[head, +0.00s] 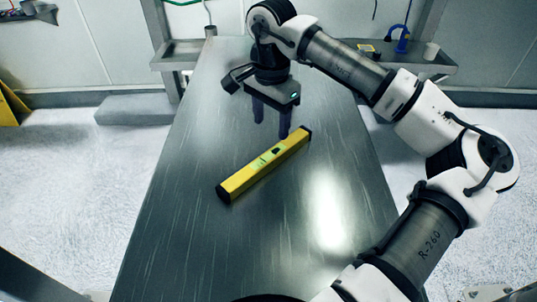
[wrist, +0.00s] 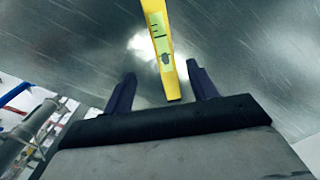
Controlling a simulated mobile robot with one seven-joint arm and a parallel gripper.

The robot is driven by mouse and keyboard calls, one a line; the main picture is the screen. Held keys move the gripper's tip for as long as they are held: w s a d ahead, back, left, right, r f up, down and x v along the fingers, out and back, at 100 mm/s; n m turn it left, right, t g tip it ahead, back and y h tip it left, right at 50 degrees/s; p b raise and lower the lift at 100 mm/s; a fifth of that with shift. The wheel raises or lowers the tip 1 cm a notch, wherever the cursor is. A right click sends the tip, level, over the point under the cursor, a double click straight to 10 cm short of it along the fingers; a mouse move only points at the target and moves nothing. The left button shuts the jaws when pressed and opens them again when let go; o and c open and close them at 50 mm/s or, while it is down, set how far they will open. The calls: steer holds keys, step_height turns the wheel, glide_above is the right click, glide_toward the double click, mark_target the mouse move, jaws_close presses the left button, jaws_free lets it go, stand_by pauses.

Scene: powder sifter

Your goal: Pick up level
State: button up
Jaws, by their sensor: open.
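The level (head: 263,165) is a yellow bar with black ends and green vials. It lies diagonally on the metal table (head: 180,215), its far end pointing up and to the right in the head view. My gripper (head: 271,122) is open and points down near the level's far end. In the wrist view the level (wrist: 158,42) runs down from the top edge, and its near end shows between the two dark fingers of my gripper (wrist: 163,90). I cannot tell how high the fingers are above the table. No contact with the level shows.
The table is otherwise bare. Another shelf (head: 176,62) stands at the back left. A grey block (head: 133,109) lies on the floor at left.

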glide_above(269, 156)
steer(key=f, duration=0.5)
steer(key=shift+s+d+p, duration=0.15)
steer(key=shift+s+p, duration=0.05)
steer(key=shift+p, duration=0.2)
steer(key=shift+w+a+f+p, duration=0.1)
steer(key=shift+f+p, duration=0.55)
steer(key=shift+f, duration=0.75)
steer(key=shift+w+a+f+p, duration=0.1)
steer(key=shift+f+p, duration=0.5)
steer(key=shift+f, duration=0.8)
steer(key=c, duration=1.2)
steer(key=shift+r, duration=0.15)
